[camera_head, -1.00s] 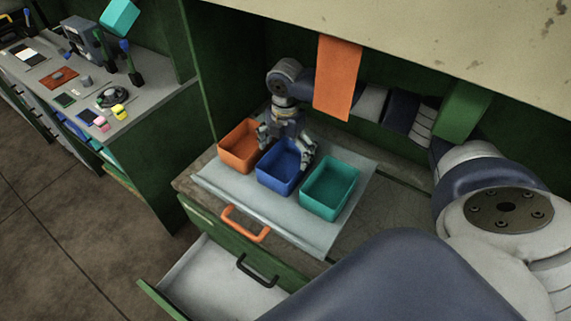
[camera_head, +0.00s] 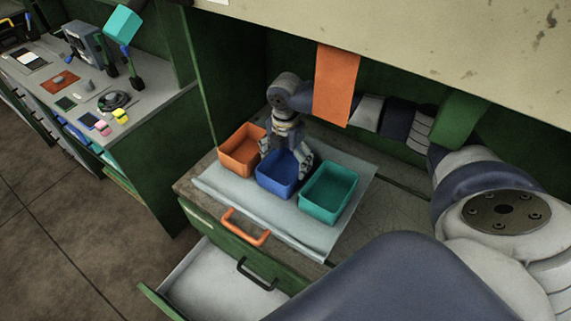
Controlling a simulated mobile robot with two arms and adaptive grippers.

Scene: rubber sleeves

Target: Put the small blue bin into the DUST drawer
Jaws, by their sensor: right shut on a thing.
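The small blue bin (camera_head: 277,184) sits on a pale mat between an orange bin and a teal bin. My right gripper (camera_head: 287,165) reaches down from behind, with fingers at the bin's sides, and is shut on it. Whether the bin is lifted off the mat I cannot tell. A lower drawer (camera_head: 205,282) in the green cabinet is pulled open at the bottom. Its visible inside is pale and empty, and it has a black handle (camera_head: 257,275). No DUST label is readable. My left gripper is not in view.
The orange bin (camera_head: 240,158) and the teal bin (camera_head: 325,201) stand close on either side. Orange (camera_head: 336,86) and green (camera_head: 460,112) hanging pieces cross in front of my right arm.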

